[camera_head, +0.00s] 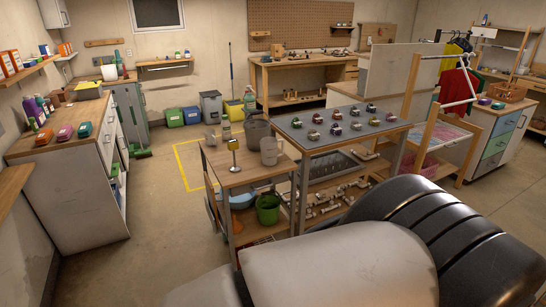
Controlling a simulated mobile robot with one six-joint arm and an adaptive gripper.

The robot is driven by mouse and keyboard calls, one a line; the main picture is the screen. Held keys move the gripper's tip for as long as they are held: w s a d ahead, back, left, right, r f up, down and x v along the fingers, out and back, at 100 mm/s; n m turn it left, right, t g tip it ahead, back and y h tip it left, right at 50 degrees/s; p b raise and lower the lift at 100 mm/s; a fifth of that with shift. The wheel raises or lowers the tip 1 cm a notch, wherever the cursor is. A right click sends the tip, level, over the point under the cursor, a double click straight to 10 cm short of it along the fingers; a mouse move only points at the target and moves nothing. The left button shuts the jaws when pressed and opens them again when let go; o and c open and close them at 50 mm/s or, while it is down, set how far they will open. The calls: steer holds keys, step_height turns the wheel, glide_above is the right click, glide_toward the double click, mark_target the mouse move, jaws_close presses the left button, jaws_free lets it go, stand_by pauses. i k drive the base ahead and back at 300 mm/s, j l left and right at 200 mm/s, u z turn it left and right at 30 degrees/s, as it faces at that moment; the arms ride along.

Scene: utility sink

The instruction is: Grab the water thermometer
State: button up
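A small upright item with a yellowish head on a thin stem and a small base (234,146) stands near the left part of a wooden-topped table. It may be the water thermometer, but it is too small to tell. Beside it on the same table (225,178) are a dark bucket (257,134) and a pale grey container (270,151). Large white and black parts of my own arm fill the lower right foreground and hide part of the floor and tables. My gripper is not visible.
A grey-topped table (345,136) with several small valve-like parts adjoins on the right. A green bucket (268,210) sits on the shelf below. A white cabinet (75,180) stands at the left. The floor (160,215) between is clear.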

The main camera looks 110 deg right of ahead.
mark_target(233, 144)
steer(key=z, duration=3.55)
steer(key=i+j+z, duration=0.15)
steer(key=i, duration=0.45)
steer(key=i+j+z, duration=0.1)
steer(key=i+j, duration=0.2)
steer(key=i, duration=0.3)
steer(key=i+j+z, duration=0.15)
steer(key=i+j, duration=0.2)
steer(key=i, duration=0.25)
steer(key=i+j+z, duration=0.15)
steer(key=i+j, duration=0.2)
steer(key=i, duration=0.2)
